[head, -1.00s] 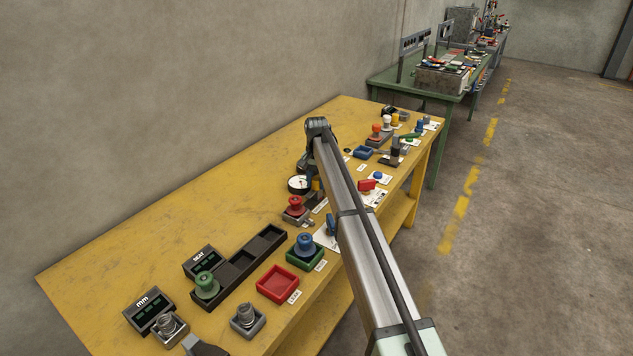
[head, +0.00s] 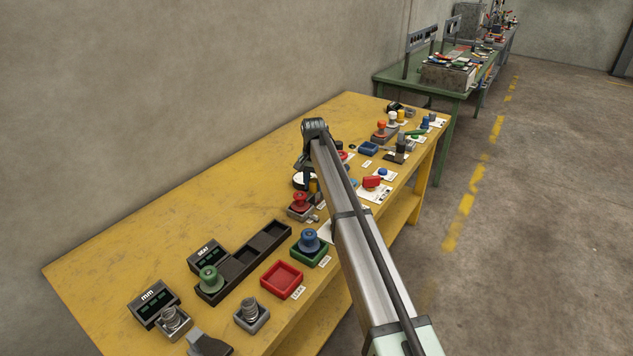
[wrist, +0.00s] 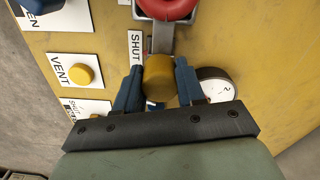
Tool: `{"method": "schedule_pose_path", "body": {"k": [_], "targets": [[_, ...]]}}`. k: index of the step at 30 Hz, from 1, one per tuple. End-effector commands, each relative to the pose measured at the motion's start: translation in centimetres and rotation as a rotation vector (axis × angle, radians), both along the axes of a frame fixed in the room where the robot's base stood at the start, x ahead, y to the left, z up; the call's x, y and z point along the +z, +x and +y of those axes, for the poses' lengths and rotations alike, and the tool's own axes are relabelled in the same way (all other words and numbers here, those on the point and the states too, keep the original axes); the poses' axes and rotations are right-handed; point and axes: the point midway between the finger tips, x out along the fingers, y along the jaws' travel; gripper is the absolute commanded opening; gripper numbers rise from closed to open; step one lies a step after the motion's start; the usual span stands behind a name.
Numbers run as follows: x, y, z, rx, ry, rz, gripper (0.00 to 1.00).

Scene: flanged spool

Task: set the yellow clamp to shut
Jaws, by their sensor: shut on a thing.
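The yellow clamp's round grip (wrist: 158,78) sits between the two blue fingers of my gripper (wrist: 157,90) in the wrist view. The fingers are shut on it, one on each side. A grey metal strip (wrist: 161,38) shows just beyond the grip, toward a red round part. A white SHUT label (wrist: 136,48) lies beside the strip on its left. In the head view a small yellow piece (head: 313,186) shows below my wrist, beside the gauge. My fingertips are hidden there by my own arm.
A round white gauge (wrist: 215,85) is close to the right finger. The red knob (wrist: 168,7) is just ahead, and a yellow VENT button (wrist: 82,75) is to the left. The yellow table (head: 175,215) is clear along its wall side.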

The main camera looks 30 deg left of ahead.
Motion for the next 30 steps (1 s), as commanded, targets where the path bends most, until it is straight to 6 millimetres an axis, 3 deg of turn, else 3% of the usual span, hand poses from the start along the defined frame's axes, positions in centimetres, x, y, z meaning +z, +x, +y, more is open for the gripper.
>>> {"method": "schedule_pose_path", "body": {"k": [2,3,10,20,26,30], "targets": [[-0.1,-0.8,-0.1,0.002,-0.005,0.013,0.00],[-0.1,-0.8,-0.1,0.002,-0.004,0.014,0.41],[-0.1,-0.7,-0.1,0.002,-0.003,0.012,0.63],[0.2,-0.5,0.0,0.001,-0.002,0.008,0.65],[2.5,-0.4,0.0,0.001,-0.001,0.008,0.65],[5.3,-0.4,0.0,0.001,-0.001,0.007,0.65]]}}
